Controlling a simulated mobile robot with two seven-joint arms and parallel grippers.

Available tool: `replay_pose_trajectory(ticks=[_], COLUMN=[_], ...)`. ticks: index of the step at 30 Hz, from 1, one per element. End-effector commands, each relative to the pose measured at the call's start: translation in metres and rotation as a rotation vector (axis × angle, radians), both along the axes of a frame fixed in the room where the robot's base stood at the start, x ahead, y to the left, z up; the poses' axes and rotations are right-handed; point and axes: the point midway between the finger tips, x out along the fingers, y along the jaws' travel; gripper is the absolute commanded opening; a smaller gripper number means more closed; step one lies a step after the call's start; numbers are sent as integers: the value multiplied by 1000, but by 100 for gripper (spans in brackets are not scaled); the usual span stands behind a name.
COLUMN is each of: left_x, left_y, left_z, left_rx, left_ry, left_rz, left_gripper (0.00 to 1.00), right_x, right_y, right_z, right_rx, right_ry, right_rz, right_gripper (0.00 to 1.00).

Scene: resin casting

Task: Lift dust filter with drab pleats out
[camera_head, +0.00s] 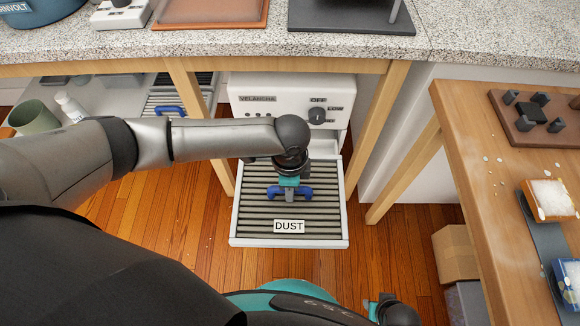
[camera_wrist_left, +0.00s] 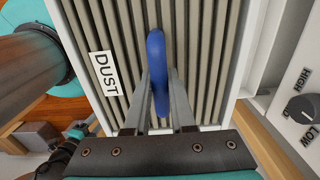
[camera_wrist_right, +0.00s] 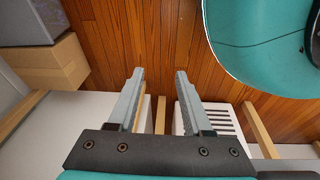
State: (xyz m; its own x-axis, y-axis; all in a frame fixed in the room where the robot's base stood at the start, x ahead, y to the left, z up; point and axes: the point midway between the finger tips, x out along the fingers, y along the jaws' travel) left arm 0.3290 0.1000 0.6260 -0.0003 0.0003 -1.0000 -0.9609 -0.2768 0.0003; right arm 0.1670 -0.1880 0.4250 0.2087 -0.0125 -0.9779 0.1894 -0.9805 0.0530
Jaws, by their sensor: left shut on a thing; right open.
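The dust filter with drab pleats (camera_head: 262,224) lies in a white pulled-out drawer (camera_head: 346,228) below the white machine (camera_head: 270,92). It carries a "DUST" label and a blue handle (camera_head: 274,193). My left gripper (camera_head: 289,188) is at the handle, pointing down. In the left wrist view its fingers are shut around the blue handle (camera_wrist_left: 157,65), with the pleats (camera_wrist_left: 205,50) just behind. The filter sits level within the drawer's rim. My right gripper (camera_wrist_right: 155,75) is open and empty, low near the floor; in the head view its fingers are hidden.
Another filter with a blue handle (camera_head: 168,110) lies on a light surface at left, near a green cup (camera_head: 33,117) and a white bottle (camera_head: 70,106). Wooden table legs (camera_head: 383,140) flank the drawer. A wooden table (camera_head: 500,150) stands at right, with cardboard boxes (camera_head: 456,252) beneath.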

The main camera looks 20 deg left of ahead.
Motion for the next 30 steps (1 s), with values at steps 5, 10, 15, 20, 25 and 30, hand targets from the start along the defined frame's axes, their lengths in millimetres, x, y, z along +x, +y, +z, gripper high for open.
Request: replay_pose_trajectory(ticks=[5, 10, 15, 20, 25, 30], left_x=[-27, -46, -58, -63, -64, -64], left_y=[-8, -13, -17, -19, -19, -19], left_z=[2, 2, 1, 1, 3, 3], left_rx=[-2, -2, -1, -1, -1, -2], left_ry=[3, 2, 0, 0, -1, -1], left_rz=[-2, -2, -1, -1, 0, 0], left_gripper=[0, 0, 0, 0, 0, 0], right_x=[-16, -28, -36, -39, -40, -40], right_y=[-13, -22, -27, -30, -30, -31], right_z=[-10, -17, -20, -19, -13, -10], right_rx=[-13, -20, -25, -27, -27, -27], right_ry=[4, 3, 3, 3, 2, 2], right_rz=[1, 1, 1, 1, 1, 1], right_gripper=[50, 50, 50, 50, 50, 50])
